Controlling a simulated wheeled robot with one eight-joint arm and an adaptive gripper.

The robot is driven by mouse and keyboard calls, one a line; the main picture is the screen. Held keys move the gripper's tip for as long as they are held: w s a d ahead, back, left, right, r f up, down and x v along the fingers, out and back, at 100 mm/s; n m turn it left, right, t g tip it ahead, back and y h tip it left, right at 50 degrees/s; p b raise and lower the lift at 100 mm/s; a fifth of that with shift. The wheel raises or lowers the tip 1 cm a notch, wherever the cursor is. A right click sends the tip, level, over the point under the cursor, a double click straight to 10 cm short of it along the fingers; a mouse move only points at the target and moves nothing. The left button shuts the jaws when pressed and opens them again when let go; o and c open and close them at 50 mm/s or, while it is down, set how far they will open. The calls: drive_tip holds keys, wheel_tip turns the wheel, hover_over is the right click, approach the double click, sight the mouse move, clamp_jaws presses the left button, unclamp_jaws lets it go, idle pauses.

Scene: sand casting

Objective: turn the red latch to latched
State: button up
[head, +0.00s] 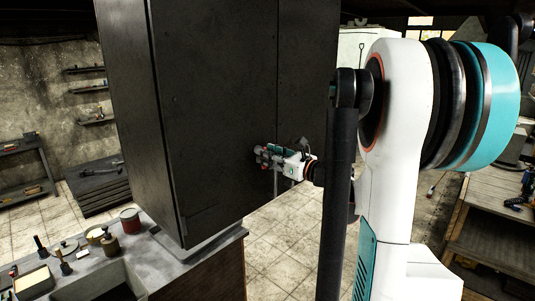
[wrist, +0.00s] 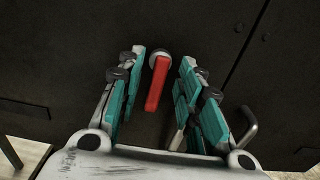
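The red latch (wrist: 157,84) is a short red bar on a round grey pivot, mounted on the dark cabinet door. In the wrist view it hangs from the pivot toward my gripper, leaning slightly left at its lower end. My gripper (wrist: 153,92) is open, with one teal-padded finger on each side of the latch and a visible gap to both. In the head view my gripper (head: 266,157) is at the front of the tall dark cabinet (head: 215,100). The red latch cannot be made out there.
A workbench (head: 160,262) with a red can (head: 130,221) and several tools stands at lower left. Tiled floor (head: 285,240) is clear below my gripper.

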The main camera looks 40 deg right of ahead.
drive_tip(key=shift+w, duration=0.4)
clamp_jaws()
drive_tip(key=shift+n+b, duration=0.3)
drive_tip(key=shift+n, duration=0.1)
drive_tip(key=n+b, duration=0.5)
drive_tip(key=n, duration=1.2)
drive_tip(key=shift+d+r+b, duration=0.1)
drive_tip(key=shift+r+b, duration=0.05)
drive_tip(key=shift+b, duration=0.2)
